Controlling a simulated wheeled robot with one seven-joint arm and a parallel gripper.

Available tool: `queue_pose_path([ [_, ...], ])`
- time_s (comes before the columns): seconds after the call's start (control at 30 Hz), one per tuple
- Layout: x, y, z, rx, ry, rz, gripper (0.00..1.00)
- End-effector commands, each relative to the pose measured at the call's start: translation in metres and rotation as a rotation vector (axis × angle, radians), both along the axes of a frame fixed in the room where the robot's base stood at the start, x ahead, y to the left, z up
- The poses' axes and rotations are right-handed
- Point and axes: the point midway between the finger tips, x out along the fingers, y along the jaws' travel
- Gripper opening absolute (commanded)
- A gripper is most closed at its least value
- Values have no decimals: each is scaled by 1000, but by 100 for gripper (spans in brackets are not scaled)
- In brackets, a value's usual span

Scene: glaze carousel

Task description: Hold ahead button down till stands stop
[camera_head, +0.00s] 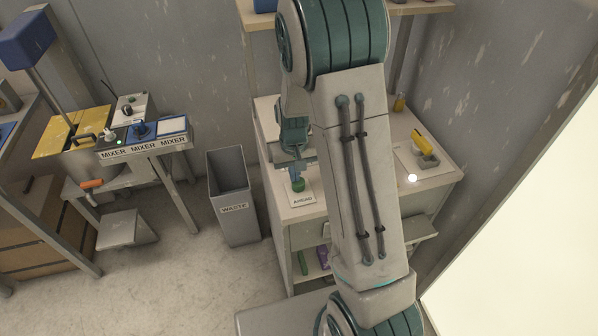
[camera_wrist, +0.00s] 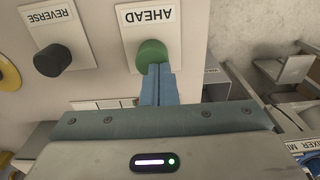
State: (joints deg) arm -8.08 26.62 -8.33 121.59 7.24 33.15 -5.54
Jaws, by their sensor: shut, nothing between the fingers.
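The green ahead button (camera_wrist: 152,53) stands on a white plate lettered AHEAD (camera_wrist: 150,15), upside down in the wrist view. In the head view the button (camera_head: 298,185) sits on the counter's front part, above its label. My gripper (camera_wrist: 158,68) is shut, its blue fingers together and empty. The fingertips are at the button's near edge and overlap it in the wrist view; I cannot tell whether they press it. In the head view my gripper (camera_head: 296,172) is right over the button. The stands are not clearly visible; my arm hides much of the counter.
A black button (camera_wrist: 52,60) on a REVERSE plate is beside the ahead button. A waste bin (camera_head: 233,200) stands left of the counter, with a mixer table (camera_head: 150,143) farther left. A yellow-handled switch (camera_head: 423,145) is on the counter's right. Floor between bin and mixer is clear.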

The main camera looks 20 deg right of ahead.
Motion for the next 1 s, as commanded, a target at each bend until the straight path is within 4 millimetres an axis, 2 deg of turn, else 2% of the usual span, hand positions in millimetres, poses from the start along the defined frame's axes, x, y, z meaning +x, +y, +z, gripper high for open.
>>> queue_pose_path([
  [0.03,-9,1,-15,-1,31,2,0],
  [1.0,-2,1,-22,1,40,2,0],
])
